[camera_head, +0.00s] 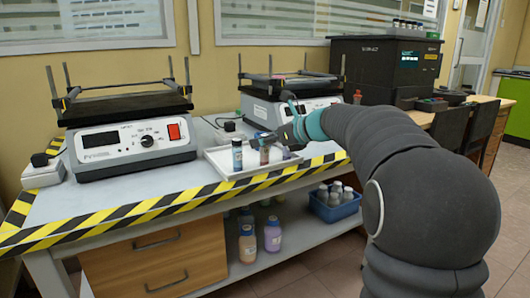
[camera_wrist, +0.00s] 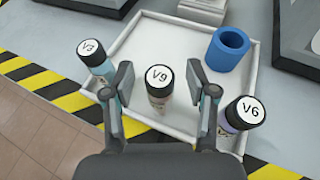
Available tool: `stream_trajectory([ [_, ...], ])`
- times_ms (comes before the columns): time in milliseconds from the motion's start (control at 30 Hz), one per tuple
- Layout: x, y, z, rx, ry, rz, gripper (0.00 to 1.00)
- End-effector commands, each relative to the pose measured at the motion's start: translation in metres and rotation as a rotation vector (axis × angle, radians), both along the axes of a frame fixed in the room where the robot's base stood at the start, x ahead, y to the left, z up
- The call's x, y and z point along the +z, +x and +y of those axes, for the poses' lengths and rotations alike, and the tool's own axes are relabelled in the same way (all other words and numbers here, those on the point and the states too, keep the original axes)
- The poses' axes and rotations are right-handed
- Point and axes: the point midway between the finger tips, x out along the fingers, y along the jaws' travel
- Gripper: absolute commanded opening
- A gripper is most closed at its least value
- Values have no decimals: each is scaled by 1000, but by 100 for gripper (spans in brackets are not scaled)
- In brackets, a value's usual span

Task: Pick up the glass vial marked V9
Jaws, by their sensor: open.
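The glass vial marked V9 (camera_wrist: 159,90) stands in a white tray, its white cap with black lettering facing the wrist camera. My gripper (camera_wrist: 160,82) is open, with one finger on each side of V9 in the wrist view; I cannot tell whether either finger touches it. In the head view my gripper (camera_head: 272,140) is over the tray at the end of my arm, partly hiding what stands there. A vial marked V6 (camera_wrist: 240,115) stands to the right of V9. Another capped vial (camera_wrist: 96,60), its label reading like V3, stands to the left.
The white tray (camera_wrist: 150,30) also holds a blue ring-shaped holder (camera_wrist: 231,46) at its far right. Laboratory shakers (camera_head: 130,140) stand on the bench behind and left. Yellow-black tape (camera_head: 130,215) marks the bench edge. A blue crate of bottles (camera_head: 335,212) sits on the lower shelf.

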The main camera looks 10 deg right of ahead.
Motion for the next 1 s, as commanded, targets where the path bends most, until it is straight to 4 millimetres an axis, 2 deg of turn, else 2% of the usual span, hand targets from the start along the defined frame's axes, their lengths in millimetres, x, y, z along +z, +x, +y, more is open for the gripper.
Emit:
stream_trajectory([
  [167,0,0,0,0,0,0,55],
  [300,0,0,0,0,0,0,20],
  [400,0,0,0,0,0,0,0],
  [733,5,0,0,-1,0,-2,0],
  [867,22,0,-1,-1,-1,-3,0],
  [1000,49,0,0,1,-1,-5,0],
])
